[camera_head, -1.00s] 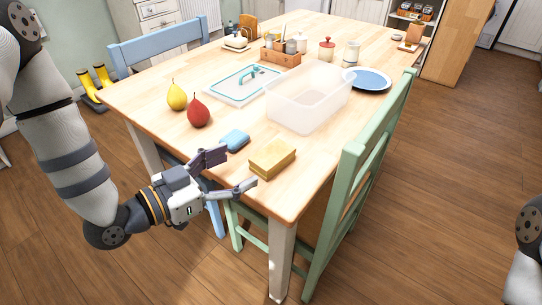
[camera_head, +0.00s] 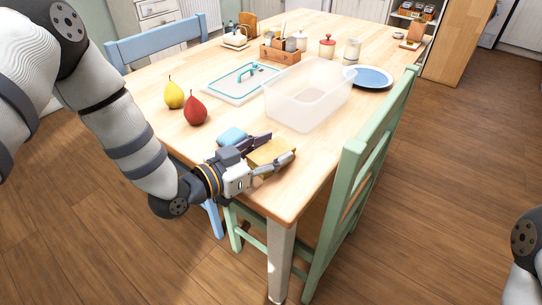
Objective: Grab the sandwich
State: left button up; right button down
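The sandwich (camera_head: 268,151) is a yellow-brown block near the front corner of the wooden table, partly hidden by my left gripper. My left gripper (camera_head: 281,148) is at the sandwich, with one finger on its far left side and the other on its near right side. The fingers are spread about the sandwich's width; I cannot tell whether they press on it. The sandwich appears to rest on the table. My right gripper is out of view; only part of my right arm shows at the right edge.
A blue block (camera_head: 232,136) lies close beside the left gripper. A green chair (camera_head: 357,180) stands at the table's right side.

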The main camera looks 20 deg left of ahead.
pick_arm(q)
jog(key=c, duration=0.4)
